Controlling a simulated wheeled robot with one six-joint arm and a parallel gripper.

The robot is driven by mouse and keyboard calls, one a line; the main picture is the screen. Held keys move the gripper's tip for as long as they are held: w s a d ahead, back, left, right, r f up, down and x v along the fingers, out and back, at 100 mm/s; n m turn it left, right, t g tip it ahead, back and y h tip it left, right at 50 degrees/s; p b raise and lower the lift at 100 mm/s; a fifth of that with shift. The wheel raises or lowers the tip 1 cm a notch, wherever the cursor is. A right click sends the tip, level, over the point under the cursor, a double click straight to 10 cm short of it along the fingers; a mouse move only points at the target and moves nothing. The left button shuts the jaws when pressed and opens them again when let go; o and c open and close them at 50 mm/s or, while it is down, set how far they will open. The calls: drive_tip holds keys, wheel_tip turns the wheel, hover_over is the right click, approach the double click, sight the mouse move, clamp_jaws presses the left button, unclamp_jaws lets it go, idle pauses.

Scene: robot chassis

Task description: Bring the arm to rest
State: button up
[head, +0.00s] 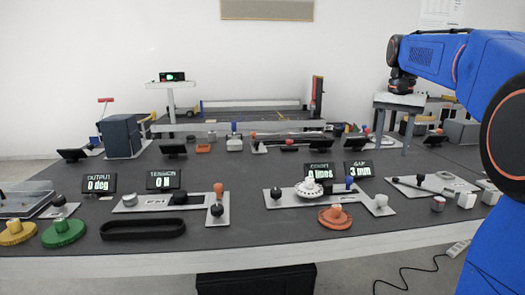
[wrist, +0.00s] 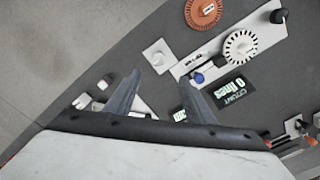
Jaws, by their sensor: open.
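My arm is blue and enters the head view from the right, bent, with its end hanging downward. My gripper (head: 391,146) is at the right, with two grey fingers pointing down above the dark bench (head: 250,212). In the wrist view the gripper (wrist: 159,79) shows its fingers wide apart with nothing held between them. Whether the fingertips clear the bench by much is hard to tell.
A plate with a white toothed wheel (head: 311,190), an orange disc (head: 334,217) and a COUNT display (head: 320,171) lie left of my gripper. Green (head: 63,232) and yellow (head: 17,232) gears sit far left.

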drive_tip(key=s+a+f+n+t, duration=0.1)
drive_tip(key=s+a+f+n, duration=0.1)
drive_tip(key=s+a+f, duration=0.45)
drive_tip(key=s+a+f+n+t, duration=0.1)
drive_tip(key=s+a+f+n, duration=0.2)
drive_tip(key=s, duration=0.6)
drive_tip(key=s+a+f+n+t, duration=0.1)
drive_tip(key=s+a+f, duration=0.1)
drive_tip(key=s+f, duration=0.5)
drive_tip(key=s+a+f+n+t, duration=0.1)
drive_tip(key=s+a+f+n, duration=0.1)
drive_tip(key=s+f, duration=0.5)
drive_tip(key=shift+a+f+t, duration=0.3)
drive_tip(key=shift+a+f, duration=0.5)
